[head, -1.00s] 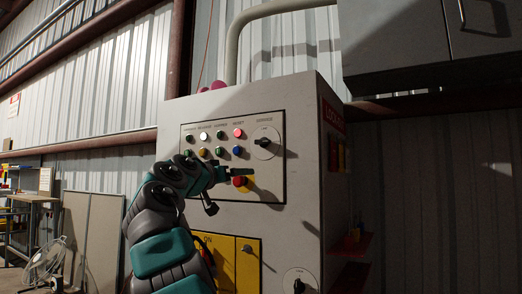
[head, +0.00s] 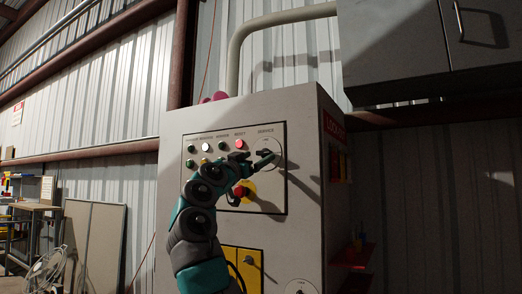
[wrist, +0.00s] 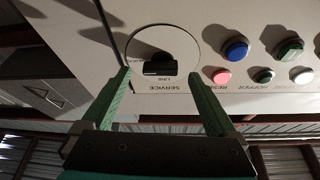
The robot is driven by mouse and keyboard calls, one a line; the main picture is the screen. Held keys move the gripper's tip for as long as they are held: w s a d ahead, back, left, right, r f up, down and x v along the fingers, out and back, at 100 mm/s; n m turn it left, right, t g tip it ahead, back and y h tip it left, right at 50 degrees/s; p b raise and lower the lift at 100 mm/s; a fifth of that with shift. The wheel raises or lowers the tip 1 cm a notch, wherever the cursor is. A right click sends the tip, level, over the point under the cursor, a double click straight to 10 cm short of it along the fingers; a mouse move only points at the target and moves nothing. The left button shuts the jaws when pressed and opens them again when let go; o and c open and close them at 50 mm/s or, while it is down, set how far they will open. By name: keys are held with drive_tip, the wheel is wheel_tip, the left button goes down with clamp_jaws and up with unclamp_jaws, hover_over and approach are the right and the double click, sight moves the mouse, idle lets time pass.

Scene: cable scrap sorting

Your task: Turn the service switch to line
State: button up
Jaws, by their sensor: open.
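The service switch is a round pale dial (head: 269,143) at the upper right of the panel in the head view. In the wrist view, which is upside down, its black bar knob (wrist: 160,68) lies about level across the dial. The words LINE and SERVICE read just below the knob there. My gripper (head: 264,158) is at the dial, open. In the wrist view its green fingers stand on either side of the knob, with a gap on each side. The gripper hides part of the dial in the head view.
A red button on a yellow plate (head: 242,191) sits just below my gripper. Rows of buttons, with a red one (head: 239,145) nearest, lie left of the dial. A yellow panel (head: 249,266) and another dial (head: 299,287) are lower on the grey cabinet (head: 309,215).

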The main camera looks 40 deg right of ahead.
sight(264, 153)
drive_tip(key=shift+w+d+r+p, duration=0.15)
drive_tip(key=shift+d+r+p, duration=0.2)
drive_tip(key=shift+d+r, duration=0.15)
drive_tip(key=shift+w+d+p, duration=0.25)
drive_tip(key=shift+d+p, duration=0.05)
drive_tip(key=shift+d, duration=0.4)
drive_tip(key=shift+c, duration=0.2)
drive_tip(key=c, duration=1.3)
